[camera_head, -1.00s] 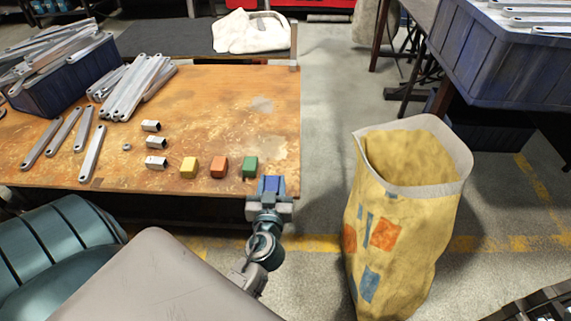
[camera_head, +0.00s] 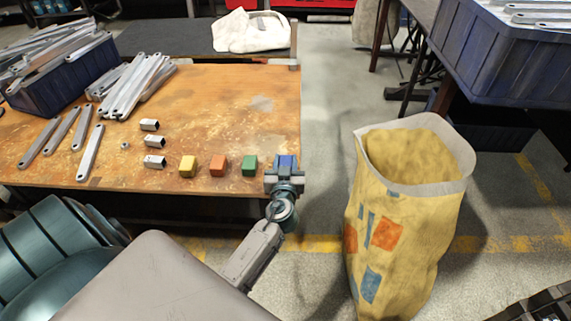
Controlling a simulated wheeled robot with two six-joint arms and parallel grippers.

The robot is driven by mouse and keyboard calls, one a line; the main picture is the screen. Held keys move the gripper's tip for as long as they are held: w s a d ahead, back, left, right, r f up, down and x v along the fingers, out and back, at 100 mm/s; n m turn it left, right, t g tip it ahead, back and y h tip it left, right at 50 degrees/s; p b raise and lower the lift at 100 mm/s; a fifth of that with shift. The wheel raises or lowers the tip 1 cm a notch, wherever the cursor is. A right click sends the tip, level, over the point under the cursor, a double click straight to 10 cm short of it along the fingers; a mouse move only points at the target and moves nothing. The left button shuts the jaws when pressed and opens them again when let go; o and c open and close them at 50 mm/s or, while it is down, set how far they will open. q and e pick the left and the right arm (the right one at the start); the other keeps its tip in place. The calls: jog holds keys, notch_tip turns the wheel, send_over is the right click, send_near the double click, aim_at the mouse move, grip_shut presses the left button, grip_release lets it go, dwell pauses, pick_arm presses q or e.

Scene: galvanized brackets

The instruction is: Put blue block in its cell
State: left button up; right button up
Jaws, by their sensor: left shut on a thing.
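The blue block (camera_head: 286,162) is between the fingers of my left gripper (camera_head: 285,168), at the right end of the front edge of the wooden table (camera_head: 215,110). My left gripper is shut on it, and the fingers hide part of it. A green block (camera_head: 250,165), an orange block (camera_head: 219,166) and a yellow block (camera_head: 188,166) stand in a row to its left. I cannot make out a marked cell. Whether the blue block touches the table I cannot tell. My right gripper is not in view.
Square metal tubes (camera_head: 154,162) and flat galvanized brackets (camera_head: 90,152) lie left of the blocks. A dark blue crate (camera_head: 60,85) of brackets stands at the back left. A yellow bag (camera_head: 405,220) stands on the floor at right. The table's right half is mostly clear.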

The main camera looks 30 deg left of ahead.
pick_arm(q)
jog(key=shift+f+b, duration=0.1)
jog(key=shift+b, duration=0.2)
jog(key=o, duration=1.1)
jog(key=shift+c, duration=0.2)
